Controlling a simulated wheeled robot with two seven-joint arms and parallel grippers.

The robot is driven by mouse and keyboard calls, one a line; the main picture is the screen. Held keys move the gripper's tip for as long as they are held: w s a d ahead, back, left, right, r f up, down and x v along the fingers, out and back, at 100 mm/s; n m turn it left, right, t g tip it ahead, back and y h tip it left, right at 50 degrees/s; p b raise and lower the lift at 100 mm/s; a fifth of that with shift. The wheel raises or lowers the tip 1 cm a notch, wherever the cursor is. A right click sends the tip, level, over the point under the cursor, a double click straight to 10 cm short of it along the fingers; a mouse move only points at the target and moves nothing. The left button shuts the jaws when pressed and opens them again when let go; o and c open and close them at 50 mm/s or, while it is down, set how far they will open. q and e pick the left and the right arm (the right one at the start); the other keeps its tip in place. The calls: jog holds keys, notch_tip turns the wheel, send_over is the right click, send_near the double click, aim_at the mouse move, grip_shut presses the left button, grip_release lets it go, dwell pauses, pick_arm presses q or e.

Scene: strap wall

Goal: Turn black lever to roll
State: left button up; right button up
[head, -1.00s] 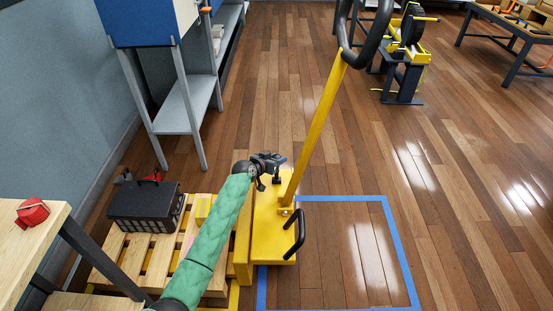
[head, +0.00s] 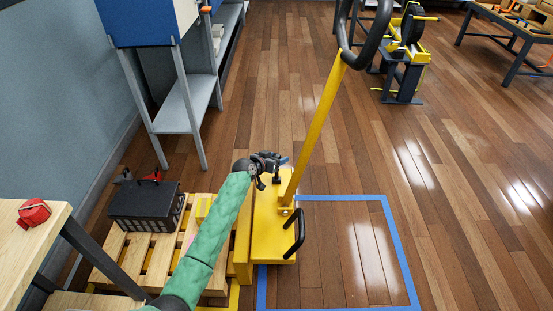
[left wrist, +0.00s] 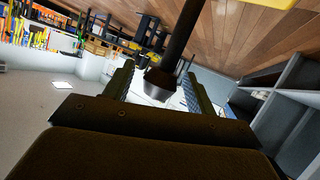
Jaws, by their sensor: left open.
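A yellow pallet jack (head: 268,228) stands at the end of a wooden pallet, its yellow handle bar (head: 316,130) leaning up to a black loop grip (head: 374,36). My left gripper (head: 272,160) is above the jack body, just left of the handle bar. In the left wrist view, a black lever (left wrist: 176,42) with a thicker end reaches down between the two open fingers (left wrist: 156,88). I cannot tell whether either finger touches it. In the head view, a short black part, possibly this lever (head: 276,181), shows just below the gripper. My right gripper is not in view.
A black crate (head: 145,205) sits on the wooden pallet (head: 112,243). A black bar loop (head: 297,234) sticks out from the jack's right side. Blue tape (head: 402,255) marks a clear floor area to the right. A wooden table (head: 22,245) with a red object stands at left.

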pick_arm(q)
jog(key=v, duration=0.7)
jog(key=shift+s+a+p, duration=0.25)
jog(key=shift+a+p, duration=0.05)
jog(key=shift+p, duration=0.05)
jog(key=shift+r, duration=0.15)
